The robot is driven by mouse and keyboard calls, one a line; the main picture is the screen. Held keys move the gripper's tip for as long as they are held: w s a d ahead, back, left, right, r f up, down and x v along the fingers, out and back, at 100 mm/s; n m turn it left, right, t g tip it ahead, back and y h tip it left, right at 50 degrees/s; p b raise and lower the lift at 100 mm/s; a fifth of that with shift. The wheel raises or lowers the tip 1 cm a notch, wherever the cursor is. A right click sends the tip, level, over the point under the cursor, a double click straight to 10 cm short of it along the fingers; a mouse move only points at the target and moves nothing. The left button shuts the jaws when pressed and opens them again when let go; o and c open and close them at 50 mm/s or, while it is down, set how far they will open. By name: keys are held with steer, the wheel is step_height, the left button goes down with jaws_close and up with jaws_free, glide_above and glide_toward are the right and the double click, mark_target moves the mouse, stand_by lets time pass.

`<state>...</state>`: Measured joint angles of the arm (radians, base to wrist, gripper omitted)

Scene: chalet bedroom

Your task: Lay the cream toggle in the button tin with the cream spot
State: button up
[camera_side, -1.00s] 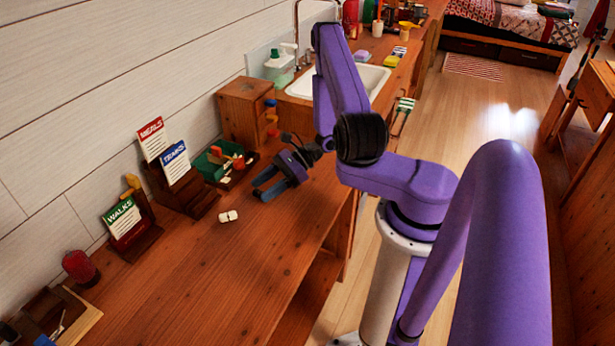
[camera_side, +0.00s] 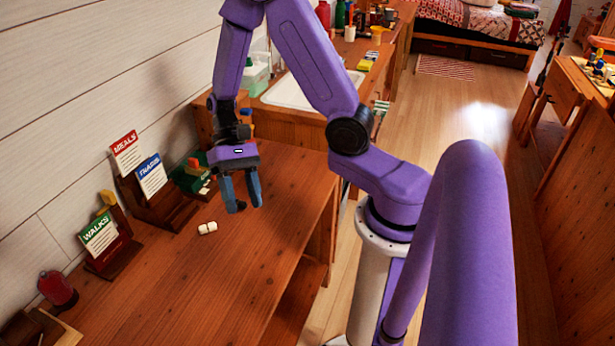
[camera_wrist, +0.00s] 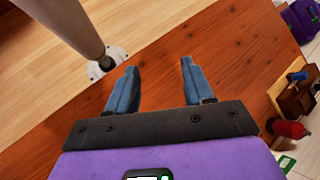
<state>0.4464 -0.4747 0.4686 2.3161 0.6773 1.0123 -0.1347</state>
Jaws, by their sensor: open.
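The cream toggle (camera_side: 207,228), a small pale two-lobed piece, lies on the wooden counter (camera_side: 230,275) in front of the card stands. It does not show in the wrist view. My gripper (camera_side: 246,206) points down over the counter, to the right of the toggle and apart from it. Its blue fingers are spread with nothing between them. I cannot make out a button tin with a cream spot; a green box (camera_side: 190,180) behind the gripper is partly hidden.
Card stands labelled Meals (camera_side: 126,150), Trains (camera_side: 151,176) and Walks (camera_side: 99,237) line the wall side. A red jar-like object (camera_side: 57,289) stands at lower left. The sink (camera_side: 305,92) lies beyond. The counter right of the toggle is clear.

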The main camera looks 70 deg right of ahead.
steer(key=s+r+n+t+h, duration=0.5)
steer(key=s+r+n, duration=0.3)
steer(key=s+n, duration=0.5)
steer(key=n+h, duration=0.1)
steer(key=n, duration=0.2)
steer(key=shift+s+r+n, duration=0.3)
steer(key=shift+s+r, duration=0.05)
steer(key=shift+o, duration=0.6)
steer(key=shift+s+r+t, duration=0.1)
steer(key=shift+s+t, duration=0.1)
steer(key=shift+t, duration=0.1)
steer(key=o, duration=0.5)
steer(key=shift+r+n, duration=0.1)
steer(key=shift+n, duration=0.2)
steer(key=shift+c, duration=0.2)
